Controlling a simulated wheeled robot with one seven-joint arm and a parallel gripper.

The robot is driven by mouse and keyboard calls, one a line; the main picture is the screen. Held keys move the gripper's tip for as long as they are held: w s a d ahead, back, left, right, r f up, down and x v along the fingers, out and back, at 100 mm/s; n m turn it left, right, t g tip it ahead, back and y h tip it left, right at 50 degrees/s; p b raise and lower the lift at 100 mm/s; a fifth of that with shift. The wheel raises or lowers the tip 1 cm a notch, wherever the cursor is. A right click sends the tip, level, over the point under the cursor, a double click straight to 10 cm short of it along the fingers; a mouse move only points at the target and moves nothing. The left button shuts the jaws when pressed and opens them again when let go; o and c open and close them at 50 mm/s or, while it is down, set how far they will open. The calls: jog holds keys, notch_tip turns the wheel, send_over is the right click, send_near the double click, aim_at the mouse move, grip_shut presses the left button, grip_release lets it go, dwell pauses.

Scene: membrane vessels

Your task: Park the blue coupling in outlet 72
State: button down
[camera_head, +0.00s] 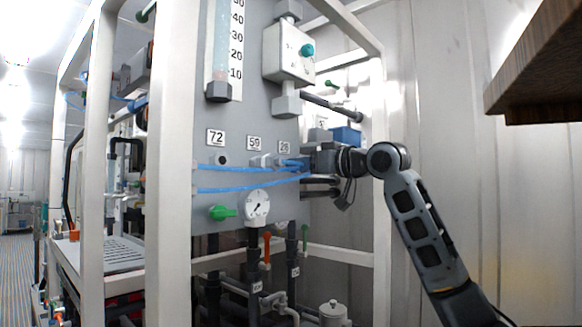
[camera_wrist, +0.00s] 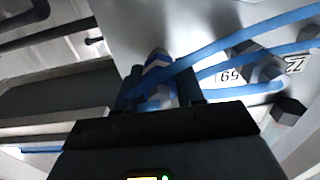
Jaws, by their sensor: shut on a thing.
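My gripper (camera_head: 304,162) is at the right side of the grey panel, in front of the outlet under label 28. In the wrist view my gripper (camera_wrist: 161,92) has its dark fingers shut on the blue coupling (camera_wrist: 157,72), a blue and grey piece with a blue hose. The coupling points at the panel; I cannot tell whether it is still seated in outlet 28. Outlet 72 (camera_head: 222,160) is at the panel's left, a dark fitting under its label with nothing plugged in. It also shows in the wrist view (camera_wrist: 288,110) as a dark hexagonal fitting.
A grey fitting sits at outlet 59 (camera_head: 262,161), between 72 and 28. Blue hoses (camera_head: 240,189) run across the panel. A gauge (camera_head: 257,206) and green valve handle (camera_head: 222,212) are below. A white frame post (camera_head: 168,150) stands left; a wooden shelf (camera_head: 535,70) overhangs upper right.

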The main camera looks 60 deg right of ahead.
jog(key=shift+v, duration=2.85)
